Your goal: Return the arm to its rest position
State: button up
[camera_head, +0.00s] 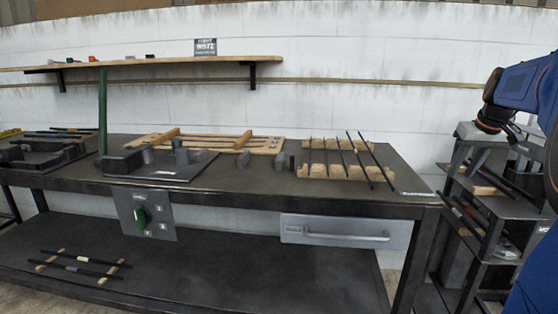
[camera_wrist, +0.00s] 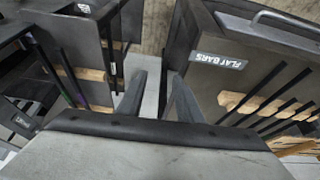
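My blue arm (camera_head: 525,88) is folded up at the right edge of the head view, beside the rack. Its fingers cannot be made out there. In the wrist view my gripper (camera_wrist: 158,90) shows two dark fingers with a gap between them. Nothing is held between them. It points down over the gap between the rack and the bench end, apart from both.
The dark workbench (camera_head: 245,183) carries wooden racks with bars, including a bar rack (camera_head: 335,172) at its right. A tiered rack (camera_head: 470,168) with rods stands right of it. A drawer (camera_head: 345,231) and green-knobbed panel (camera_head: 148,215) hang in front. A "FLAT BARS" label (camera_wrist: 217,59) shows.

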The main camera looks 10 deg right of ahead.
jog(key=s+a+f, duration=0.2)
jog(key=s+a, duration=0.3)
jog(key=a, duration=0.8)
jog(key=s+a+f+n, duration=0.1)
jog(key=s+a+f, duration=0.7)
jog(key=s, duration=0.3)
jog(key=s+a+f+n+y, duration=0.1)
jog(key=s+a+f, duration=0.8)
jog(key=s+a, duration=0.1)
jog(key=shift+s+a+f, duration=0.15)
jog(key=shift+s+a, duration=0.25)
jog(key=shift+s, duration=0.15)
